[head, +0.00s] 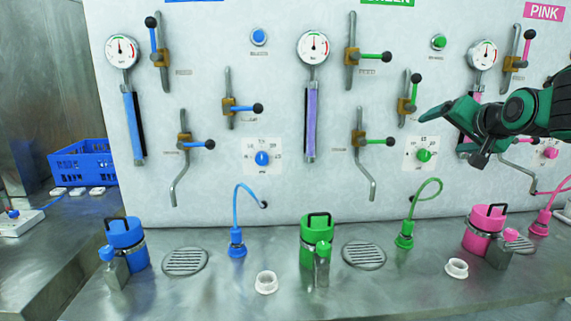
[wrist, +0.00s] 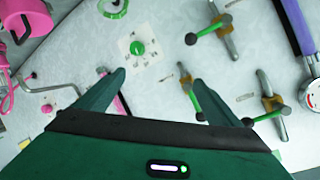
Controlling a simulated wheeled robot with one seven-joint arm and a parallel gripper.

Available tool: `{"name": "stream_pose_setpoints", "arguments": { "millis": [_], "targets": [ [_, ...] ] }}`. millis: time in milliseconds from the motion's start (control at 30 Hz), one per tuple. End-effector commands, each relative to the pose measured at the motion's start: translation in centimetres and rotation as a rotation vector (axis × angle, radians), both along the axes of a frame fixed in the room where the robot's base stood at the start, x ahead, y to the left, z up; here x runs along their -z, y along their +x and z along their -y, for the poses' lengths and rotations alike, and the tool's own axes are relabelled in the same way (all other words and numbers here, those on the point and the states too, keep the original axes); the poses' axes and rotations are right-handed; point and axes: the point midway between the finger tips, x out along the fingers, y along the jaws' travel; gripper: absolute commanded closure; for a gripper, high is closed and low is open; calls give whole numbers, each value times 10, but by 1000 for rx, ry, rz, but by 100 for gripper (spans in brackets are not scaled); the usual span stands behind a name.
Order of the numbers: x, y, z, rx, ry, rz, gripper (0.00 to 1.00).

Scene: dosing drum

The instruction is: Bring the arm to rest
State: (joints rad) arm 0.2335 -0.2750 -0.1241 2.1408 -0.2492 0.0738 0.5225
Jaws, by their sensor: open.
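My gripper (head: 446,130) is dark green and hangs in the air at the right of the head view, in front of the panel between the green and pink sections. Its fingers are apart with nothing between them. In the wrist view my gripper (wrist: 158,88) shows both fingers spread, with the white panel (wrist: 165,85) beyond. The green dial (wrist: 137,48) lies beyond the fingers, near the top middle of the wrist view. In the head view my arm reaches in from the right edge and hides part of the pink section.
A blue canister (head: 125,240), a green canister (head: 317,228) and a pink canister (head: 484,222) stand on the metal counter (head: 215,290). Valve handles, gauges and hoses stick out from the panel (head: 225,60). A blue crate (head: 83,166) is at the left.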

Motion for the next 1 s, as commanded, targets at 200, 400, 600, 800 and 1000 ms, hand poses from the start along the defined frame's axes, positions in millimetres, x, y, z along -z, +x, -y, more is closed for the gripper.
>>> {"name": "stream_pose_setpoints", "arguments": {
  "millis": [200, 400, 600, 800, 1000],
  "targets": [
    [110, -92, 23, 24, -79, -378, 12],
    [191, -195, 27, -4, -93, -715, 12],
    [246, -300, 14, -70, -54, -1011, 12],
    [268, -364, -1, -126, -3, -1179, 12],
    [272, -377, -5, -141, 9, -1214, 12]
  ]
}}
